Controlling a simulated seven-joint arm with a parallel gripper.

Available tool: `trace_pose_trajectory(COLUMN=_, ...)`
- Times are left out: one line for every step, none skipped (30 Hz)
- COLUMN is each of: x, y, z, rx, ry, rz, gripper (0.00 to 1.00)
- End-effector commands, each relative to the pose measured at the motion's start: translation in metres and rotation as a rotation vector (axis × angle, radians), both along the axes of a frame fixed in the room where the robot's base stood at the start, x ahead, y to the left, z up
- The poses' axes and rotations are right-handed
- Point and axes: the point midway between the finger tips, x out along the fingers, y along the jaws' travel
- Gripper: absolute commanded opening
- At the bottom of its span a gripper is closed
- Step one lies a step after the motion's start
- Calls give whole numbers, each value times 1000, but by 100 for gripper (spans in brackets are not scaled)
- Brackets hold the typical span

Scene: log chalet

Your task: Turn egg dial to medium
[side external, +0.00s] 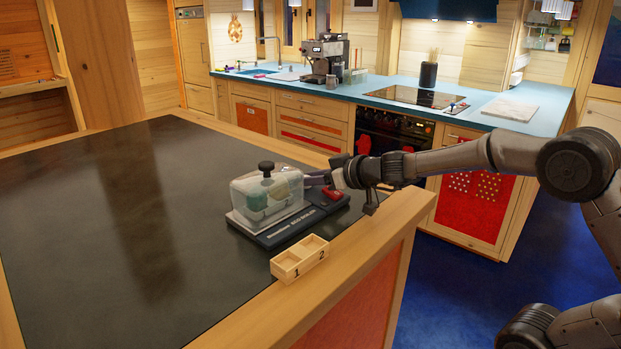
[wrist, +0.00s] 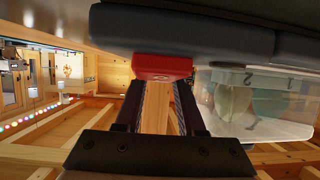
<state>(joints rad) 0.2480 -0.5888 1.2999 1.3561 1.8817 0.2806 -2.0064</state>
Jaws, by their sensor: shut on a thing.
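The egg cooker has a dark base (side external: 290,222) with light lettering along its front and a clear lid (side external: 250,195) with a black knob (side external: 266,168). It stands near the counter's right edge. Whitish and green things show blurred under the lid. A red dial (side external: 332,193) sits at the base's right end; it also shows in the wrist view (wrist: 160,67). My gripper (side external: 318,180) reaches in from the right beside the dial. In the wrist view its fingers (wrist: 158,85) are shut on the red dial. The dial's markings and setting are not readable.
A small wooden tray (side external: 300,260) with two compartments marked 1 and 2 stands in front of the cooker near the wooden edge. The dark countertop (side external: 110,225) to the left is clear. A blue counter (side external: 400,93) with a coffee machine (side external: 325,57) is behind.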

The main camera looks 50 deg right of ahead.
Motion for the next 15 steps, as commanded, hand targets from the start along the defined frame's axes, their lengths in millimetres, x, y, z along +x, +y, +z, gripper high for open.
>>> trace_pose_trajectory(x=0, y=2, z=1, rx=0, ry=-3, rz=-14, gripper=0)
trace_pose_trajectory(x=0, y=2, z=2, rx=0, ry=-4, rz=-25, gripper=0)
trace_pose_trajectory(x=1, y=2, z=1, rx=0, ry=-4, rz=-36, gripper=0)
trace_pose_trajectory(x=0, y=2, z=1, rx=-1, ry=-3, rz=-44, gripper=0)
trace_pose_trajectory(x=1, y=2, z=1, rx=-1, ry=-4, rz=-49, gripper=0)
trace_pose_trajectory(x=0, y=2, z=1, rx=-1, ry=-3, rz=-56, gripper=0)
trace_pose_trajectory(x=1, y=2, z=1, rx=-1, ry=-3, rz=-61, gripper=0)
trace_pose_trajectory(x=1, y=2, z=1, rx=-2, ry=-3, rz=-64, gripper=0)
trace_pose_trajectory(x=1, y=1, z=2, rx=-1, ry=-4, rz=-68, gripper=0)
trace_pose_trajectory(x=1, y=1, z=2, rx=-2, ry=-4, rz=-70, gripper=0)
trace_pose_trajectory(x=1, y=1, z=2, rx=-1, ry=-3, rz=-71, gripper=0)
trace_pose_trajectory(x=1, y=1, z=2, rx=-1, ry=-3, rz=-72, gripper=0)
trace_pose_trajectory(x=1, y=1, z=1, rx=-1, ry=-3, rz=-73, gripper=0)
trace_pose_trajectory(x=1, y=1, z=2, rx=-1, ry=-3, rz=-73, gripper=0)
trace_pose_trajectory(x=1, y=1, z=2, rx=-1, ry=-3, rz=-73, gripper=0)
